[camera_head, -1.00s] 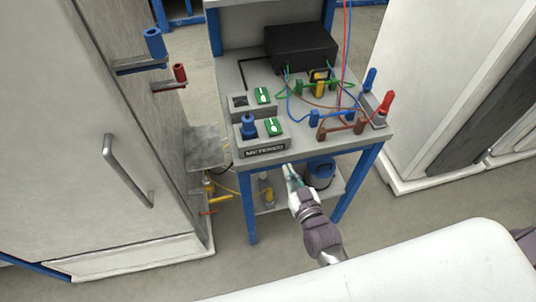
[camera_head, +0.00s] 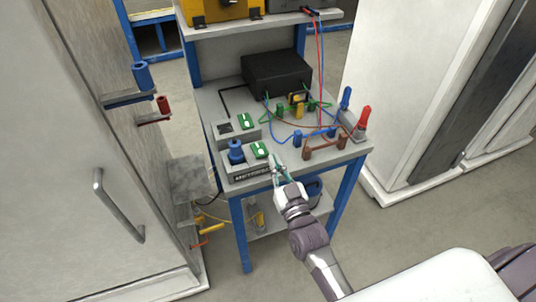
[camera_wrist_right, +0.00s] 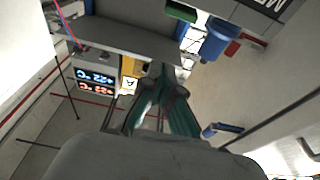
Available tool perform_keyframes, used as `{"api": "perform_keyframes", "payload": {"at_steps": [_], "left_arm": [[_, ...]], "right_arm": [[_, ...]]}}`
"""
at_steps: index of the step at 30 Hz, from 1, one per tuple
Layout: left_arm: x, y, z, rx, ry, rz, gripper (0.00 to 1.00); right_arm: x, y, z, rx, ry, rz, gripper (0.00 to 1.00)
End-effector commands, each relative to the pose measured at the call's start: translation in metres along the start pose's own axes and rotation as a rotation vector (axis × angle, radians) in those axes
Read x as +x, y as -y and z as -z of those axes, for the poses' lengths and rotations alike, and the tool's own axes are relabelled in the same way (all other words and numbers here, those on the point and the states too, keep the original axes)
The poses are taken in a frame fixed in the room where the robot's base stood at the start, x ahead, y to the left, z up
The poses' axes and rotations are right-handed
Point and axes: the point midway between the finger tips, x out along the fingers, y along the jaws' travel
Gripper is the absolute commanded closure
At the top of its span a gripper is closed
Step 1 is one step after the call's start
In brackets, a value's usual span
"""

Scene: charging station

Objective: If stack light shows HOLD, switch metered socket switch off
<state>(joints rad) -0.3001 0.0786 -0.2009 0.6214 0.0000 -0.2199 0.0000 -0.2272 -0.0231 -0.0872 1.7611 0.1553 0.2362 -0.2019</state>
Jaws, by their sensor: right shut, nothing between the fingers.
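The metered socket (camera_head: 252,173) is a grey box with a dark label at the front left of the table. A blue plug (camera_head: 236,152) stands in it, and its green switch (camera_head: 259,149) is on the right of its top. In the right wrist view, the plug (camera_wrist_right: 217,40), green switch (camera_wrist_right: 180,12) and label (camera_wrist_right: 268,6) show at the top. My right gripper (camera_head: 279,168) is shut and empty, just right of the metered socket at the table's front edge. I cannot make out a stack light. My left gripper is out of view.
A second socket with a green switch (camera_head: 246,121) sits behind. A black box (camera_head: 277,75), cables, and a blue and a red handle (camera_head: 365,116) occupy the table. A grey cabinet (camera_head: 75,150) stands left. A display with blue and red digits (camera_wrist_right: 95,80) shows in the wrist view.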

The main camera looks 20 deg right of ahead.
Motion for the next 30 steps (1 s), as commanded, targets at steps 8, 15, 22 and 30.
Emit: {"api": "perform_keyframes", "payload": {"at_steps": [8,15,22,30], "left_arm": [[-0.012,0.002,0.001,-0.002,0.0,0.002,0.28],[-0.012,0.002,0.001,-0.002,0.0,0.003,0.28],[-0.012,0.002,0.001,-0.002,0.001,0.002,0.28],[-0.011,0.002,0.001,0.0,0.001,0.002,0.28]], "right_arm": [[0.062,0.0,0.003,0.001,-0.002,0.0,1.0],[0.05,0.0,-0.031,0.0,0.003,0.0,1.0],[0.047,0.0,-0.038,0.0,0.0,0.0,1.0],[0.047,0.0,-0.038,0.0,-0.001,0.0,1.0]]}}
